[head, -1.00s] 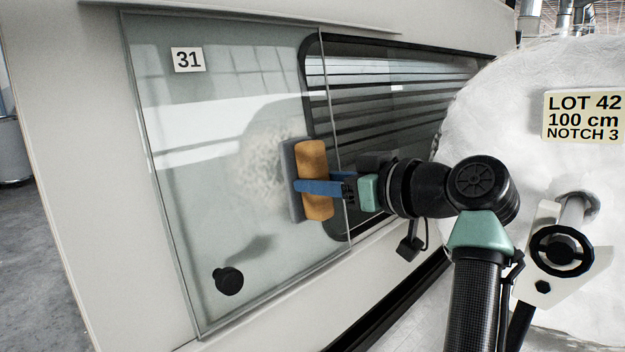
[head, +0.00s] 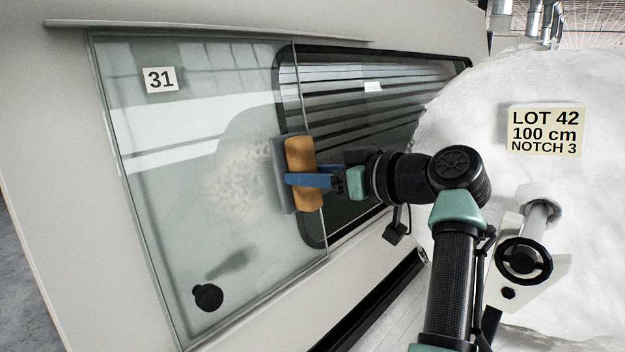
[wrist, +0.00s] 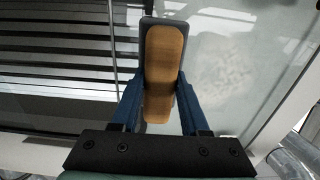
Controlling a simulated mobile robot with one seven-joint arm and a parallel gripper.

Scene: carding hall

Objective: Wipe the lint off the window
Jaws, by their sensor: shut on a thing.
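The window is a clear glass panel (head: 150,215) with a 31 label and a black knob. A pale, mottled lint patch (head: 238,180) lies on its middle right; it also shows in the wrist view (wrist: 215,80). My gripper (head: 298,181) has blue fingers and is shut on a wiping block (head: 301,160) with an orange-brown back and a grey pad. The block is upright near the panel's right edge, right of the lint. In the wrist view the block (wrist: 163,65) sits between the fingers. The pad's face is hidden; I cannot tell whether it touches the glass.
A dark slatted, black-framed opening (head: 375,95) lies behind and right of the glass edge. A black knob (head: 208,297) sticks out low on the panel.

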